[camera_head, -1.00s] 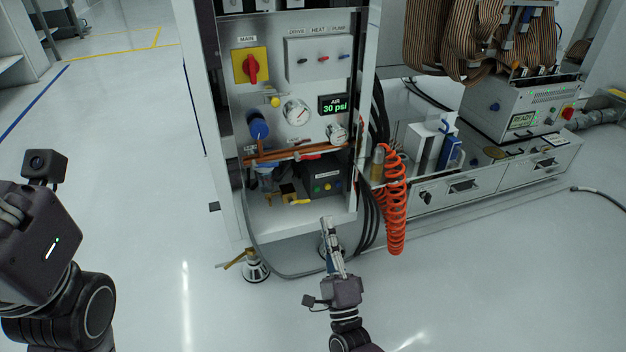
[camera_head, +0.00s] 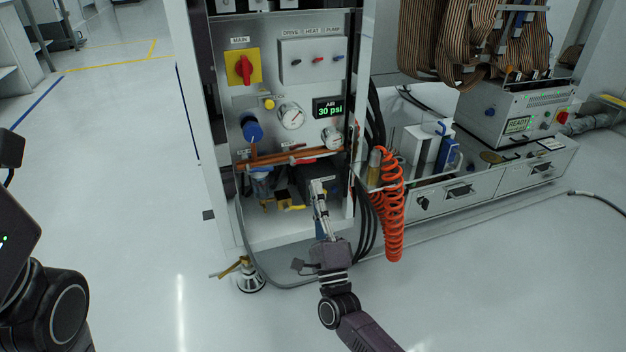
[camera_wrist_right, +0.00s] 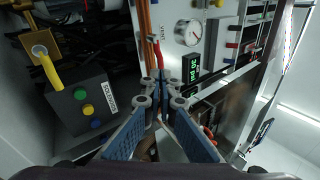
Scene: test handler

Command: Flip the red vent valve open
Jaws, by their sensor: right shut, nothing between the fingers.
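The red vent valve handle (camera_wrist_right: 138,80) shows in the right wrist view as a slim red lever by the copper pipe (camera_wrist_right: 148,30), near a label that reads VENT. In the head view it is a small red piece (camera_head: 305,161) at the copper pipe, under the small gauge. My right gripper (camera_head: 321,183) is shut and empty, in front of the cabinet's lower bay and just below the pipe. In the wrist view its fingertips (camera_wrist_right: 161,76) overlap the lever's end; I cannot tell whether they touch. My left arm shows at the left edge, its fingers out of frame.
Gauges (camera_head: 291,115), a blue knob (camera_head: 251,128) and an AIR display (camera_head: 328,108) reading 30 psi sit above the pipe. An orange coiled hose (camera_head: 393,215) hangs at right.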

